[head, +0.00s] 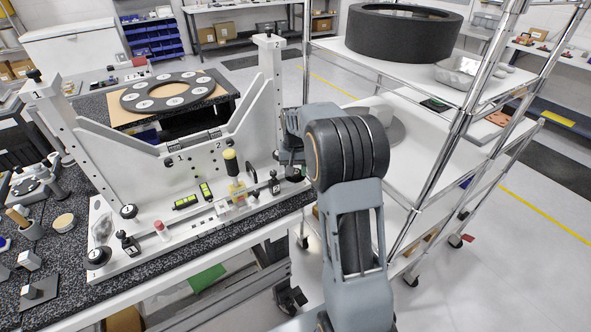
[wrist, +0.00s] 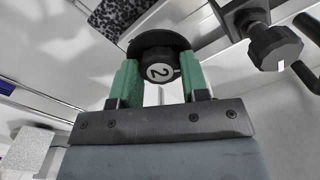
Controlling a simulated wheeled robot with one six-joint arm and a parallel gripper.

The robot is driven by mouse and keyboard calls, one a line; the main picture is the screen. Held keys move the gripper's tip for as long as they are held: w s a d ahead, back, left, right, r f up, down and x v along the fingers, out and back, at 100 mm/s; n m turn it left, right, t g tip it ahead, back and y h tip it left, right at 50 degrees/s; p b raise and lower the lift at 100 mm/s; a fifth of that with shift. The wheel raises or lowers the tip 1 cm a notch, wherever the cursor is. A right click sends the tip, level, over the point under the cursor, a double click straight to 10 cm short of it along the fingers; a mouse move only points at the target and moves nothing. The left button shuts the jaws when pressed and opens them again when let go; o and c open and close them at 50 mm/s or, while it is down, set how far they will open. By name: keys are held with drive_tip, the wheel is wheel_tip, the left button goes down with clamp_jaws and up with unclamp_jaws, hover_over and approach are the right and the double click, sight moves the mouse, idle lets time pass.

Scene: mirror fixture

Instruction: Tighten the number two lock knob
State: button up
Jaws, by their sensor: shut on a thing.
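The number two lock knob (wrist: 158,72) is round and black, with a white "2" on its face. In the wrist view it sits between the green fingers of my gripper (wrist: 160,78), which are shut on its sides. A wider black disc shows behind the knob. In the head view my gripper (head: 288,156) is at the right end of the white mirror fixture (head: 205,160), and my arm and gripper hide the knob there. The number one lock knob (head: 128,211) stands at the fixture's left side.
A black star-shaped knob (wrist: 275,47) on a bracket is close at right in the wrist view. A wire-post cart (head: 420,120) with a black ring stands at right.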

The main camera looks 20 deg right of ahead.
drive_tip(key=m, duration=1.1)
drive_tip(key=shift+m, duration=0.4)
idle(0.4)
drive_tip(key=o, duration=0.9)
drive_tip(key=shift+r, duration=0.15)
wheel_tip(320, 180, up, 14)
drive_tip(key=shift+f+b, duration=0.2)
drive_tip(key=shift+b, duration=0.1)
